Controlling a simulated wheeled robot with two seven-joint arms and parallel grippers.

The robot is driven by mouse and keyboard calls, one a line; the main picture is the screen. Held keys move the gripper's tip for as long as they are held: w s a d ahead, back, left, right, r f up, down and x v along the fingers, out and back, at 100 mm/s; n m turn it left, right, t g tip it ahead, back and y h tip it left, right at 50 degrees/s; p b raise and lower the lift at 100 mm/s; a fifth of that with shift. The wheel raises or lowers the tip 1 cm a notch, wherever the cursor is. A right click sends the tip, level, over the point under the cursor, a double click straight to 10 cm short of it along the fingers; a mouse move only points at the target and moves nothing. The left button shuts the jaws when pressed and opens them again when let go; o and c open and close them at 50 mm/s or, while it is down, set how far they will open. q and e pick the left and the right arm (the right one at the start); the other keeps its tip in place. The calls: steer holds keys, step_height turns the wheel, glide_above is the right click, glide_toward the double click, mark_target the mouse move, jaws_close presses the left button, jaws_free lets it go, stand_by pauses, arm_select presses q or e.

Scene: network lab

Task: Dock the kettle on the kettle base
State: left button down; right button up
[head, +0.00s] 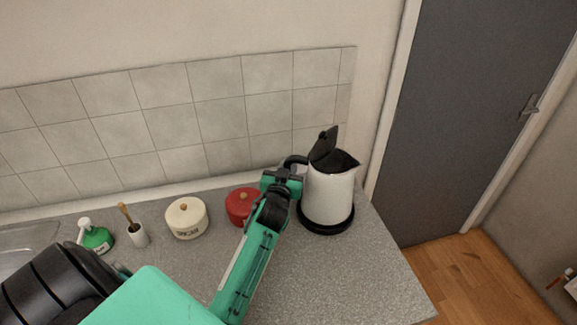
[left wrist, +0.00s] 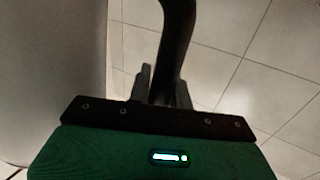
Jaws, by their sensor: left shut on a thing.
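The white kettle (head: 329,197) with its black lid tipped open stands upright at the right end of the counter. The black kettle base (head: 330,229) shows as a dark disc directly under it; I cannot tell whether the kettle rests fully on it or is slightly above. My left gripper (head: 285,178) is shut on the kettle's black handle, at the kettle's left side. In the left wrist view the fingers (left wrist: 160,85) close around the dark handle (left wrist: 177,28), and the pale kettle body (left wrist: 50,60) fills the left. My right gripper is not in view.
A red canister (head: 239,205) stands close behind my left arm. A tiled wall (head: 215,112) is behind. The counter's right front (head: 340,285) is clear.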

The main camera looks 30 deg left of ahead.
arm_select(q)
steer(key=c, duration=1.5)
jaws_free()
steer(key=shift+c, duration=0.2)
steer(key=p+v, duration=0.1)
steer(key=v, duration=1)
steer(key=shift+f+p, duration=0.15)
steer(key=shift+p, duration=0.15)
